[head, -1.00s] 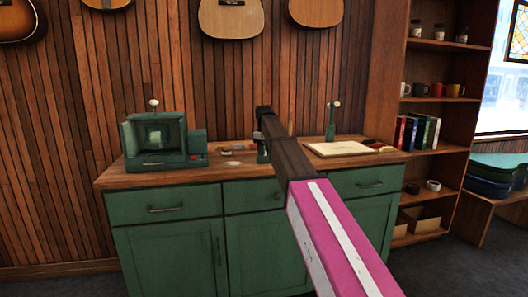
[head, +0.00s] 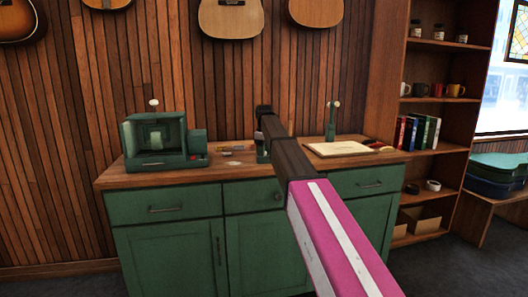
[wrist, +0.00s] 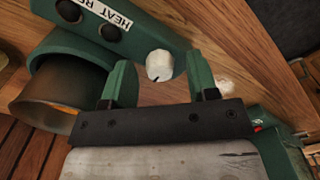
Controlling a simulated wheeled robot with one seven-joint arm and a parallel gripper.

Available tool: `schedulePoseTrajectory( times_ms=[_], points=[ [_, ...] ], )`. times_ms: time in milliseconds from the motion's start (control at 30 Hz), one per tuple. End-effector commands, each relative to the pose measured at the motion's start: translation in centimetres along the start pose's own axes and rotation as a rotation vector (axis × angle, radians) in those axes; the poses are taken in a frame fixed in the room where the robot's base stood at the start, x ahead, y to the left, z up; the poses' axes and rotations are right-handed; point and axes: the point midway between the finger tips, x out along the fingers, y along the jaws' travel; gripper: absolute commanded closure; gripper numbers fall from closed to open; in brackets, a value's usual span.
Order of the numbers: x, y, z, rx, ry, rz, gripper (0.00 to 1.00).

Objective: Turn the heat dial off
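The heat dial (wrist: 159,66), a small pale round knob with a dark mark near its lower edge, sits on a green panel (wrist: 140,38) in the wrist view. A white label beginning "HEAT RO" and two dark knobs (wrist: 69,10) are on the same panel. My gripper (wrist: 161,70) is open, its two green fingers apart. The dial shows in the gap between the fingertips, with no clear contact visible. In the head view my arm reaches over the cabinet top and hides most of this unit and the dial.
The unit has a brass-coloured cylinder (wrist: 58,95) beside the panel. On the wooden counter (head: 236,174) stand a green box-like device (head: 160,143) at left, a green post with a white knob (head: 331,122) and a pale board (head: 340,149) at right. Shelves (head: 435,93) stand farther right.

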Motion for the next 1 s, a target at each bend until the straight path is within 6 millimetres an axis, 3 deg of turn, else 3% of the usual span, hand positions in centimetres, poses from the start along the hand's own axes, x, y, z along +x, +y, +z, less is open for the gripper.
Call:
schedulePoseTrajectory(
  times_ms=[333, 800, 1000],
  points=[
    [-1.0, 0.1, -0.1, 0.001, 0.001, 0.001, 0.46],
    [-9.1, 0.1, -0.1, 0.0, 0.001, 0.001, 0.46],
    [-10.6, 0.0, 0.0, 0.0, 0.0, 0.0, 0.46]
  ],
)
